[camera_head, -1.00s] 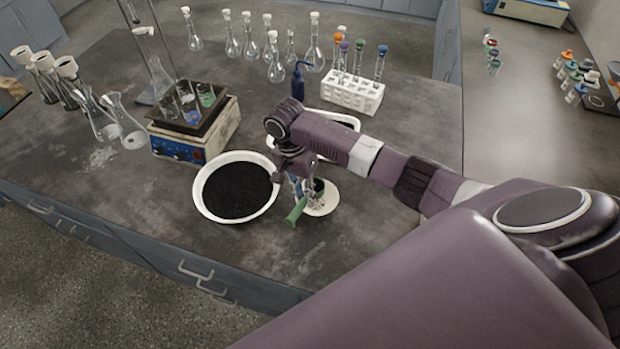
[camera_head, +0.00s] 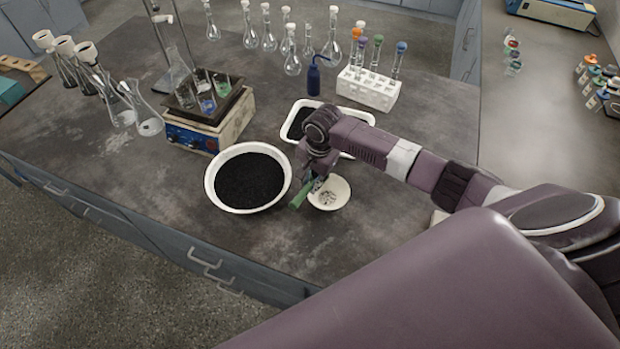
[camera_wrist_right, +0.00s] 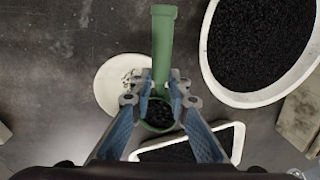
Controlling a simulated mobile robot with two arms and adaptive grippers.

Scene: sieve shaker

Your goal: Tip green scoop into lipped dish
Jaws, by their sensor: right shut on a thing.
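My right gripper (camera_head: 316,184) is shut on the green scoop (camera_head: 301,195), whose handle points down and left in the head view. In the right wrist view the scoop's handle (camera_wrist_right: 163,45) runs up from between the fingers (camera_wrist_right: 160,95). Its cup (camera_wrist_right: 158,114) shows black grains inside. The small round white dish (camera_head: 333,196) is beside and partly behind the gripper, with grey specks on it. The dish (camera_wrist_right: 110,88) also shows left of the scoop in the wrist view, partly covered by a finger. My left gripper is out of view.
A large white bowl (camera_head: 211,192) of black grains stands left of the gripper. A white rectangular tray (camera_head: 362,116) with black grains lies behind my arm. A hot plate (camera_head: 197,139) with beakers, a blue bottle (camera_head: 314,77) and a white tube rack (camera_head: 368,89) stand farther back. The front bench is clear.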

